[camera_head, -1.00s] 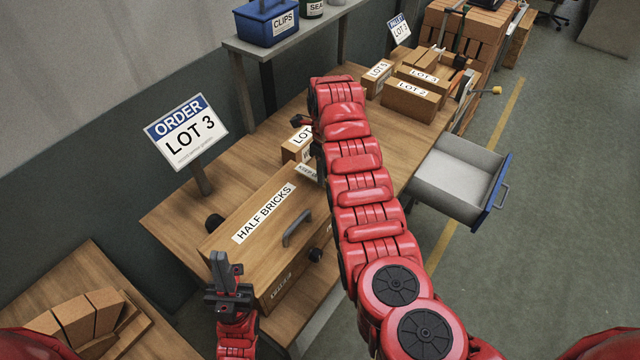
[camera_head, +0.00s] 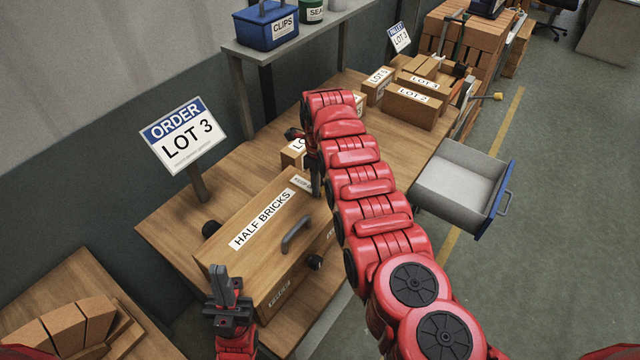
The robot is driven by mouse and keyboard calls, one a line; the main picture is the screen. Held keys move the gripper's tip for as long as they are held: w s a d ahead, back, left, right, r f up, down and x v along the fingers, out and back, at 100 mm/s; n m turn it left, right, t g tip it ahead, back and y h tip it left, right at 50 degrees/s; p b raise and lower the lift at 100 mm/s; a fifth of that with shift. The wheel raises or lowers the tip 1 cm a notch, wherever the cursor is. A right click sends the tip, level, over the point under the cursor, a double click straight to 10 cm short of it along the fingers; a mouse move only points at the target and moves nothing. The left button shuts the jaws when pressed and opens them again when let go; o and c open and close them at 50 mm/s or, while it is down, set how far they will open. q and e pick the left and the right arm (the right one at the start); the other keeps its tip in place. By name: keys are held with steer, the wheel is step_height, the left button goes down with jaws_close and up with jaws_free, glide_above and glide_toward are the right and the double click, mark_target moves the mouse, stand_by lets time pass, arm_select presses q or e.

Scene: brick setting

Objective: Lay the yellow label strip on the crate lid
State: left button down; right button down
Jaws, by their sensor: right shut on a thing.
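The wooden crate with the "HALF BRICKS" label (camera_head: 262,218) stands on the bench, its closed lid (camera_head: 228,250) facing up. A small pale strip reading "KEEP" (camera_head: 302,183) shows at the lid's far end, partly hidden by my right gripper. It looks whitish; no clearly yellow strip is in view. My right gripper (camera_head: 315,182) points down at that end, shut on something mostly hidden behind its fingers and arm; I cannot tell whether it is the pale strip. My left gripper (camera_head: 224,284) is upright and seemingly empty at the crate's near left corner; its finger gap is unclear.
Lot boxes (camera_head: 408,106) stand at the bench's far end. A grey drawer (camera_head: 455,183) juts out right. An order sign (camera_head: 184,138) rises behind the crate. Loose bricks (camera_head: 80,328) lie at lower left.

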steer(key=c, duration=0.6)
jaws_free()
steer(key=shift+w+r+p, duration=0.1)
steer(key=shift+r+p, duration=0.4)
steer(key=shift+r, duration=0.05)
step_height(320, 180, up, 11)
steer(key=p, duration=0.1)
